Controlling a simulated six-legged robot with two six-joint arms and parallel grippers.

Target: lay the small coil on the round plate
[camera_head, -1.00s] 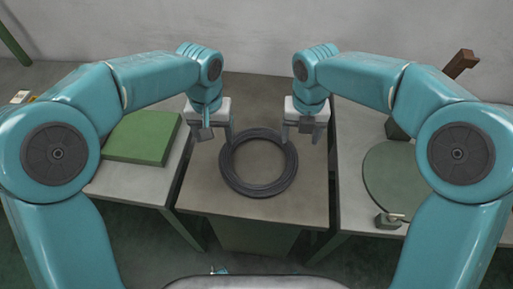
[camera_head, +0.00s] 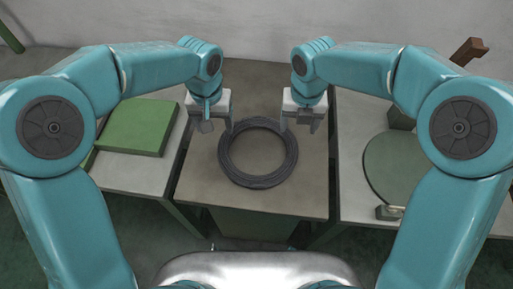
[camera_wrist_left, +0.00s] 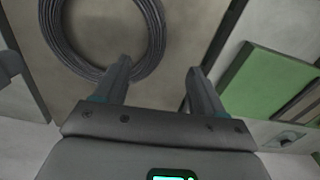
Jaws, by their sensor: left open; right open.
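The small coil (camera_head: 258,181), a dark ring of wound wire, lies flat on the middle table. It also shows in the left wrist view (camera_wrist_left: 150,62), at the upper left. The round plate (camera_head: 392,166) is a flat green disc on the right-hand table, partly hidden by my right arm. My left gripper (camera_head: 216,124) is open and empty above the coil's far left side; its fingers (camera_wrist_left: 160,75) are spread in the wrist view. My right gripper (camera_head: 299,125) is open and empty above the coil's far right side.
The middle table (camera_head: 200,190) has bare room around the coil. A green square block (camera_head: 138,127) lies on the left table (camera_head: 130,177). A small metal fitting (camera_head: 388,212) stands at the plate's near edge. A brown bar (camera_head: 469,51) rises behind the right arm. Gaps separate the tables.

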